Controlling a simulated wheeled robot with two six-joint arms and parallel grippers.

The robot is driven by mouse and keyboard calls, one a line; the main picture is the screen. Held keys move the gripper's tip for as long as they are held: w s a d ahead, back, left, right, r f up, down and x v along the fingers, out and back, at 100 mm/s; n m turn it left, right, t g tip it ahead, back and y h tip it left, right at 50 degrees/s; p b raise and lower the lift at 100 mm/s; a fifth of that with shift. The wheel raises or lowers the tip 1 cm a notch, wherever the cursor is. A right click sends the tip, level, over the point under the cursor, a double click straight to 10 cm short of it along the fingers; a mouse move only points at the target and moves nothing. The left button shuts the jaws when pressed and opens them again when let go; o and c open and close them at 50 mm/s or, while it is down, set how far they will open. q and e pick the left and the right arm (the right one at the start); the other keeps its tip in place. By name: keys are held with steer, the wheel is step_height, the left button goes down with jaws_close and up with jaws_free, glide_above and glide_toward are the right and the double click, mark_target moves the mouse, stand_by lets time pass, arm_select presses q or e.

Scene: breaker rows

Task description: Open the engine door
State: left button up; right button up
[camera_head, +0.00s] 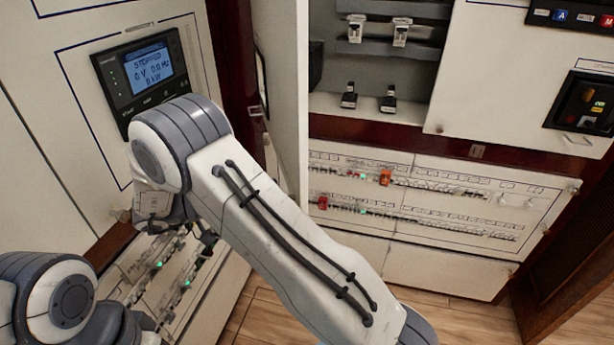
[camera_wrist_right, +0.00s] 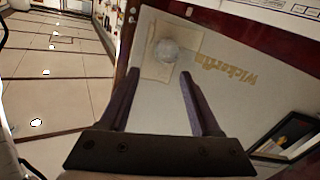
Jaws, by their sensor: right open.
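No door in these views is labelled as the engine door, so I cannot tell which one it is. In the right wrist view my right gripper (camera_wrist_right: 160,73) is open, with nothing between its fingers. Beyond the fingertips is a pale flat panel (camera_wrist_right: 225,105) with yellowish lettering, seen turned over. A round whitish spot (camera_wrist_right: 168,50) shows on it; I cannot tell whether it is a knob or a reflection. In the head view my arm crosses in front of the white left cabinet (camera_head: 50,130), hiding part of it. My left gripper is out of view.
The left cabinet carries a dark display unit (camera_head: 147,75) reading STOPPED, close to my arm. A white upright panel (camera_head: 282,80) stands edge-on beside an open compartment (camera_head: 375,65). Breaker rows (camera_head: 430,200) lie below it. Wooden floor (camera_head: 445,320) is clear at the bottom.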

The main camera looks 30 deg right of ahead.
steer(key=s+d+r, duration=0.7)
steer(key=s+r, duration=0.1)
steer(key=s, duration=0.1)
steer(key=shift+d, duration=0.25)
